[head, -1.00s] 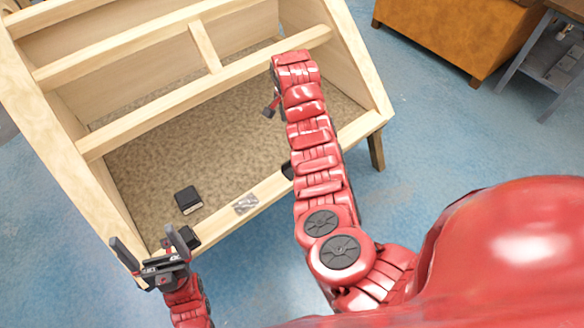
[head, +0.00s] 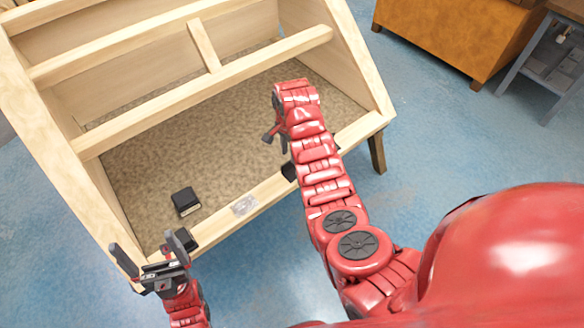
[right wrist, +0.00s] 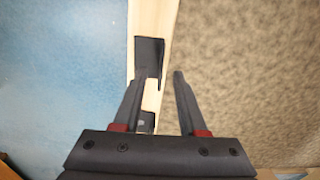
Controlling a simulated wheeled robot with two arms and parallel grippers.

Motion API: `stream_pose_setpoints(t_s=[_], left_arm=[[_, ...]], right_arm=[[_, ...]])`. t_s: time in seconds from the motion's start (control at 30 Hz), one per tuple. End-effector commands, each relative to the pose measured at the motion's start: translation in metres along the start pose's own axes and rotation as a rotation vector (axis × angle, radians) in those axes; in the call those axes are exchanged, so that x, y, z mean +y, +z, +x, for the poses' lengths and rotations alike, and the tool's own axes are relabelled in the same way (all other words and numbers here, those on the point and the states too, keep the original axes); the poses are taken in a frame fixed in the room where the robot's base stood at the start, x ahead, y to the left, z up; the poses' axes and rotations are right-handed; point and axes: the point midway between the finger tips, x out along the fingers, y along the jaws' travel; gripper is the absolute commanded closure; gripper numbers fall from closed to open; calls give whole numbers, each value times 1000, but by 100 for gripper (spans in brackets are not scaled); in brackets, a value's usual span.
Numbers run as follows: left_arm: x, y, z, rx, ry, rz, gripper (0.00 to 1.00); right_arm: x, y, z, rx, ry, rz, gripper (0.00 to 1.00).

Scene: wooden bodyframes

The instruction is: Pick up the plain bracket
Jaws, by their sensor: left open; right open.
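A plain dark bracket (right wrist: 149,57) sits on the pale wooden rail in the right wrist view, just beyond my fingertips. A second dark piece with a grey mark (right wrist: 145,122) is partly visible on the rail beside the left finger. My right gripper (right wrist: 153,80) is open and empty above the rail's inner edge; in the head view its fingers (head: 276,138) point down over the frame's floor. A dark piece (head: 289,172) on the front rail is partly hidden by my right arm. My left gripper (head: 146,252) is open and empty at the frame's front left corner.
The wooden bodyframe (head: 215,222) has a speckled brown floor. A black block (head: 185,201) lies on it, a silvery plate (head: 243,206) on the front rail, and a dark piece (head: 187,240) beside my left gripper. Crossbars span above. An orange cabinet (head: 440,35) stands far off.

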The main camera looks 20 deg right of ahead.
Motion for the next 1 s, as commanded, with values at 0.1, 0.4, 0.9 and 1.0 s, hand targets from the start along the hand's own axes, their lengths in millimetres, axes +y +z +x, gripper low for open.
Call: stream_pose_setpoints(t_s=[0.1, 0.4, 0.9, 1.0], left_arm=[[0, 0, 3, 0, 0, 0, 3], [-1, -2, 13, 0, 0, 0, 3], [-1, -2, 13, 0, 0, 0, 3], [-1, -2, 13, 0, 0, 0, 3]], right_arm=[[0, 0, 5, -1, 1, 0, 59], [-1, 0, 37, -3, 4, 2, 59], [-2, 0, 53, 0, 0, 0, 59], [-2, 0, 53, 0, 0, 0, 75]])
